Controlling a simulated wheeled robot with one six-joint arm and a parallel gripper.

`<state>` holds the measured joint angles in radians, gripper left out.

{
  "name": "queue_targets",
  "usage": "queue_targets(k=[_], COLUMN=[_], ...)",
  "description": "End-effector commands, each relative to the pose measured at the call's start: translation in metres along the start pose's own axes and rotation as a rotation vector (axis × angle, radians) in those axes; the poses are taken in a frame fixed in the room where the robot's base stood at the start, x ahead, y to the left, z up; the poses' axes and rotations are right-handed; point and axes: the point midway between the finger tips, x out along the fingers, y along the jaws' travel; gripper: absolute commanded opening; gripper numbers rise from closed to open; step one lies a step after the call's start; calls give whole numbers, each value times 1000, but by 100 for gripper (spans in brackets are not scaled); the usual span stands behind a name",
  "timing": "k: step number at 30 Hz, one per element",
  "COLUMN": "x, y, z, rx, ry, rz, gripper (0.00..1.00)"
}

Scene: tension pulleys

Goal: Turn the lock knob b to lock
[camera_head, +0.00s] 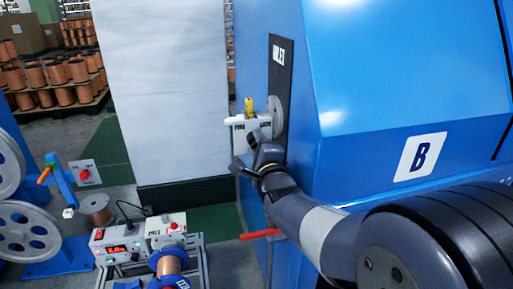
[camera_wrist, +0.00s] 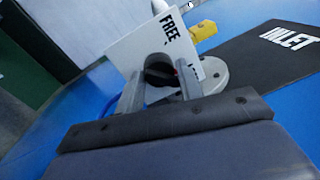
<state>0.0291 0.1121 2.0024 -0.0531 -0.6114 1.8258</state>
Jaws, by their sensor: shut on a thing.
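The lock knob b is a small dark round knob (camera_wrist: 160,74) in front of a white plate (camera_wrist: 137,47) lettered FREE, with a second word mostly hidden. In the head view this plate (camera_head: 239,136) stands out from the blue machine marked B and reads FREE and LOCK. My gripper (camera_head: 256,150) is in front of the plate and hides the knob there. In the wrist view my gripper (camera_wrist: 158,88) has one finger on each side of the knob and is shut on it. The knob's exact turn angle cannot be told.
The blue machine (camera_head: 400,95) fills the right, with a black INLET panel (camera_head: 279,75) and a grey round flange (camera_head: 274,115). A yellow fitting (camera_head: 249,106) sits above the plate. A red lever (camera_head: 261,234) is below. A control box (camera_head: 137,243) and spools stand lower left.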

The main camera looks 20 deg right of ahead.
Motion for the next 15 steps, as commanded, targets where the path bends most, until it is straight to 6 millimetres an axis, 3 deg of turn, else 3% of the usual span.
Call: queue_targets(k=[9,10,15], x=[-1,-1,-1], y=[5,5,5], z=[-5,-5,-4], rx=[8,8,7], ry=[12,12,11], rz=[12,12,11], gripper=[12,36,50])
